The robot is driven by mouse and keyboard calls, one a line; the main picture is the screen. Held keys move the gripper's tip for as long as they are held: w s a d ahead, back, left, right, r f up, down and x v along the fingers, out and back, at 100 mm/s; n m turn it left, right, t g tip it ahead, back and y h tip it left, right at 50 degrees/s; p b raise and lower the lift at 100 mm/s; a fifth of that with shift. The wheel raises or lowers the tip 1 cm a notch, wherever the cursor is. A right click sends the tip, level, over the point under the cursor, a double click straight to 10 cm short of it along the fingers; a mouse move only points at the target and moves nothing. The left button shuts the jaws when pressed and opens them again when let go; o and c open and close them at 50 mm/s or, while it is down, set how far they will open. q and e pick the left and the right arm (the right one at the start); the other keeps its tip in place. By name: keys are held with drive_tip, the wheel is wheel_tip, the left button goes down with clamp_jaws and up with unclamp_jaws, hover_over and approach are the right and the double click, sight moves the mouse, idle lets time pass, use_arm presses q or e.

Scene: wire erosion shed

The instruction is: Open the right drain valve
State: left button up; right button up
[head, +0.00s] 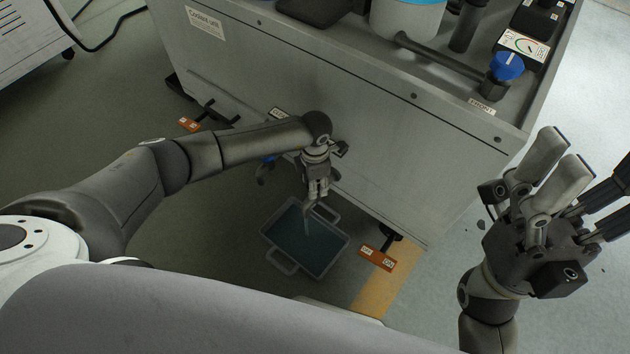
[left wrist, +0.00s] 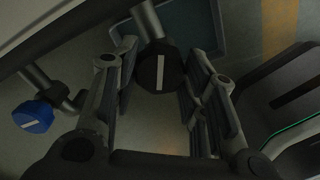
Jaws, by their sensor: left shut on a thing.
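My left gripper (head: 316,192) reaches down at the front of the coolant cabinet (head: 330,95), low above a tray. In the left wrist view its fingers (left wrist: 160,95) are on both sides of a black valve knob (left wrist: 158,72), shut on it. The knob has a white line running nearly upright in that view. To its left is a second valve with a blue knob (left wrist: 33,116), whose white mark lies nearly level; it also shows in the head view (head: 269,157). My right gripper (head: 595,180) is open and empty at the right, fingers spread.
A grey tray (head: 282,262) with dark liquid stands on the floor below the left gripper; a pale streak shows above it. Orange tags (head: 378,258) (head: 189,125) show by the cabinet's feet. Another blue knob (head: 507,65) is on the cabinet top. Floor is clear at left.

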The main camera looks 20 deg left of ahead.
use_arm(q)
drive_tip(key=o, duration=1)
wheel_tip(320, 180, up, 12)
idle(0.6)
